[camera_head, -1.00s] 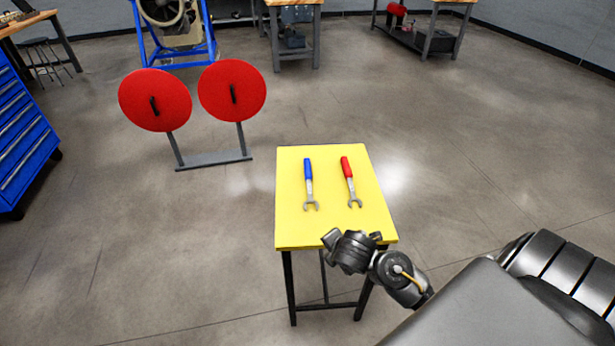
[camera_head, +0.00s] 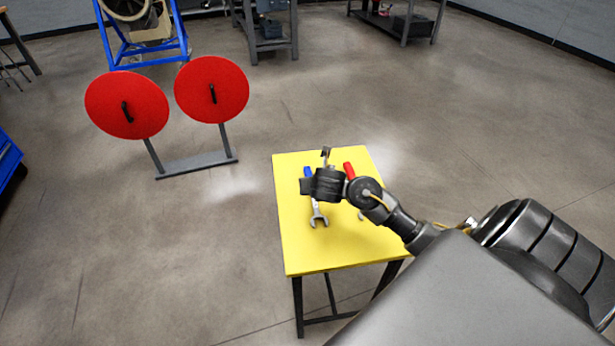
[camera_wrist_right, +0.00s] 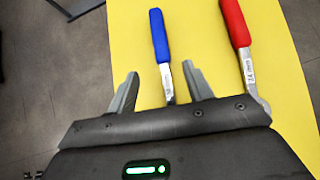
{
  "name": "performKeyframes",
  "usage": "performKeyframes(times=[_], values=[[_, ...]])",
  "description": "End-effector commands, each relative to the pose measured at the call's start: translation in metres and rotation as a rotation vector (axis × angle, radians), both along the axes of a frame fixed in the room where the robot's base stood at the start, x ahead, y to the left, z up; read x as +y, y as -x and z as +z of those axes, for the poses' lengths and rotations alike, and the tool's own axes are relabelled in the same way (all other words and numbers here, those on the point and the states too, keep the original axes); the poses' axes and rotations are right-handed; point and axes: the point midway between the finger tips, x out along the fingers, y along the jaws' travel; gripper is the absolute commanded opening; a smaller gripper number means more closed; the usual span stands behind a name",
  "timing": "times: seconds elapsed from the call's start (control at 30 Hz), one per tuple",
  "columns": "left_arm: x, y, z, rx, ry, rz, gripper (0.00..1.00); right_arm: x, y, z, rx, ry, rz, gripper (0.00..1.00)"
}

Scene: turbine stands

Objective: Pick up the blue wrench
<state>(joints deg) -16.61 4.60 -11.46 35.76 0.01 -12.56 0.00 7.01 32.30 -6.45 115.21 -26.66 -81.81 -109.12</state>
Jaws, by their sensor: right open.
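The blue wrench (camera_head: 318,217) lies on the yellow table (camera_head: 345,245), its handle pointing away; my right gripper (camera_head: 325,158) hides its middle in the head view. In the right wrist view its blue handle (camera_wrist_right: 159,37) lies ahead of the fingertips, and its metal shaft shows between the fingers of my open, empty right gripper (camera_wrist_right: 161,74). The jaw end is hidden by the gripper body. The red-handled wrench (camera_wrist_right: 236,25) lies to the right, outside the fingers; in the head view it is partly behind my right arm. My left gripper is not in view.
Two red discs (camera_head: 126,104) on a grey stand (camera_head: 197,164) are on the floor left of the table. A blue cabinet (camera_head: 8,160) is at the left edge. Workbenches stand at the back. The floor around the table is clear.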

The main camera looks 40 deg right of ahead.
Motion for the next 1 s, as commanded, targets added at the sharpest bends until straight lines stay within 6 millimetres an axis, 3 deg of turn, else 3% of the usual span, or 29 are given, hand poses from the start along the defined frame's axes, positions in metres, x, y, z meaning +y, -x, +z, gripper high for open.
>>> performKeyframes(times=[0.1, 0.23, 0.6, 0.8, 1.0], values=[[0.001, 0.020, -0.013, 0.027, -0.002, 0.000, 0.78, -0.006, -0.010, -0.016, 0.000, 0.001, -0.001, 0.51], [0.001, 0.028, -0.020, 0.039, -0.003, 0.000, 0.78, -0.014, -0.022, -0.029, 0.000, 0.000, -0.003, 0.51], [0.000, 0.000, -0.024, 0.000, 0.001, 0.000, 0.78, -0.020, -0.034, -0.042, 0.000, -0.002, -0.003, 0.51], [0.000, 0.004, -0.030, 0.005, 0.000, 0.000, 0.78, -0.030, -0.050, -0.066, 0.001, -0.001, -0.005, 0.51], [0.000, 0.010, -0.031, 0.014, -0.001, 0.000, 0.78, -0.036, -0.061, -0.077, -0.001, -0.001, -0.004, 0.51]])
